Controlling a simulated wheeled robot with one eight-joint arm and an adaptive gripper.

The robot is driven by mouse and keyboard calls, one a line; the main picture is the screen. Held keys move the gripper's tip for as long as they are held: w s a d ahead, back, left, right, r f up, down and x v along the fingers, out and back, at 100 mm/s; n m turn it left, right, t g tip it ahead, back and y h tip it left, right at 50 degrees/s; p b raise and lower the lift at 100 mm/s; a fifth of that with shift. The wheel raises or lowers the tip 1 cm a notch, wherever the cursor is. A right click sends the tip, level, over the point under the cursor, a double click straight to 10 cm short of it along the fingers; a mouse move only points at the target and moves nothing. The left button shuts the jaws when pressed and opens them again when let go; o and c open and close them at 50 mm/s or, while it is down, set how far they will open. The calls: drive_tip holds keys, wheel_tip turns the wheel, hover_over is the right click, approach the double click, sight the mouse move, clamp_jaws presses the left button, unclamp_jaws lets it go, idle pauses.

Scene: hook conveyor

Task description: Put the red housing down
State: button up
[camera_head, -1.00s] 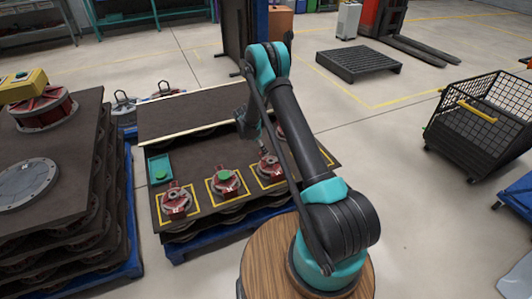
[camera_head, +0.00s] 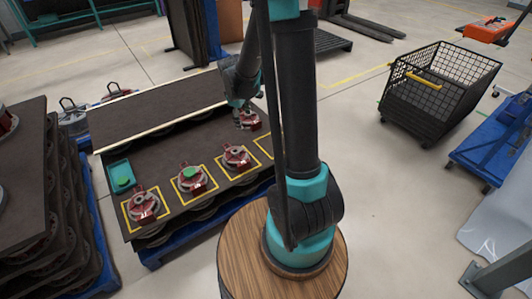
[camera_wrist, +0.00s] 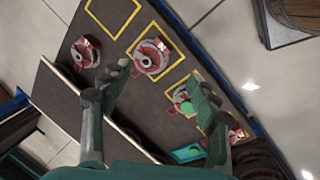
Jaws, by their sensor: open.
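Several red housings sit on a dark layer board (camera_head: 165,140). One red housing (camera_head: 249,120) stands behind the row of yellow squares, near my gripper (camera_head: 240,106). In the wrist view that housing (camera_wrist: 85,52) lies outside the squares, left of my gripper (camera_wrist: 157,76). My gripper is open, with nothing between its fingers. Other housings sit inside squares: one at the left (camera_head: 143,207), one with a green top (camera_head: 190,179), and one to its right (camera_head: 236,158). An empty yellow square (camera_wrist: 112,14) shows in the wrist view; my arm partly hides it in the head view.
A teal tray (camera_head: 119,174) with a green piece lies at the board's left edge. Another board stack (camera_head: 25,185) stands at the left. A black mesh cart (camera_head: 435,90) stands right, with clear floor before it.

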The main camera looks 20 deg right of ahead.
drive_tip(key=s+d+r+m+t+y, duration=0.1)
drive_tip(key=s+m, duration=0.9)
drive_tip(key=s, duration=1.3)
drive_tip(key=shift+s+d+r+t+y, duration=0.3)
drive_tip(key=shift+s+d+r+y, duration=0.1)
drive_tip(key=shift+d, duration=0.15)
